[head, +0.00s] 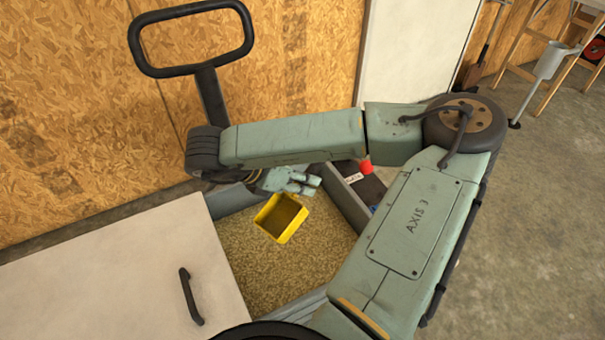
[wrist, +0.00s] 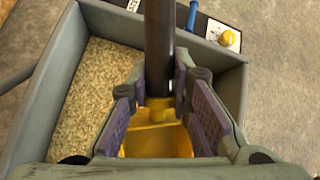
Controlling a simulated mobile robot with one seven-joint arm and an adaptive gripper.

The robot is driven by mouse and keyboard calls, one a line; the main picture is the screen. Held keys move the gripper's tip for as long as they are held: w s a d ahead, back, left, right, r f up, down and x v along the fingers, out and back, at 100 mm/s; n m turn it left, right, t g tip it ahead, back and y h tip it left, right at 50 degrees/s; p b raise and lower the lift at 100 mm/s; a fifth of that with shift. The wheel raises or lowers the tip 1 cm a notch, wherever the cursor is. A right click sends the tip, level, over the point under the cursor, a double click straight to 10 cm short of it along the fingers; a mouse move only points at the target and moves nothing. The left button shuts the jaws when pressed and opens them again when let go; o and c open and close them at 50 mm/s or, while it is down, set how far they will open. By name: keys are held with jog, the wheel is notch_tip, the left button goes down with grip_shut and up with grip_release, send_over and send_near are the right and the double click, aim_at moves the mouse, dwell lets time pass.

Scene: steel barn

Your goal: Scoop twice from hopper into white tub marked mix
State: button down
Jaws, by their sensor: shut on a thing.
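The hopper is an open grey bin, its rim (head: 345,197) showing in the head view, with pale yellow grain (head: 310,255) inside. A yellow scoop (head: 281,218) is over the grain, tilted, its open side showing and no grain visible in it. My gripper (head: 290,181) is above the scoop. In the wrist view my gripper (wrist: 160,108) is shut on the scoop's dark handle, with the yellow scoop (wrist: 158,138) below the fingers. The hopper wall (wrist: 55,90) and grain (wrist: 95,100) show there too. I cannot tell whether the scoop touches the grain. No tub marked mix is in view.
A white lid (head: 110,270) with a dark handle covers the hopper's left side. A wooden wall (head: 80,110) stands close behind. A red knob (head: 366,166) is on a dark box beyond the hopper. Bare floor (head: 530,230) lies to the right.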

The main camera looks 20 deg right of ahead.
notch_tip(320, 180, down, 17)
jog(key=b, duration=2.2)
jog(key=shift+f+b, duration=0.5)
jog(key=shift+b, duration=0.5)
dwell(0.3)
dwell(1.3)
jog(key=shift+r+p, duration=3.2)
jog(key=shift+r, duration=6.65)
jog(key=shift+r+p, duration=2.4)
jog(key=shift+r, duration=0.4)
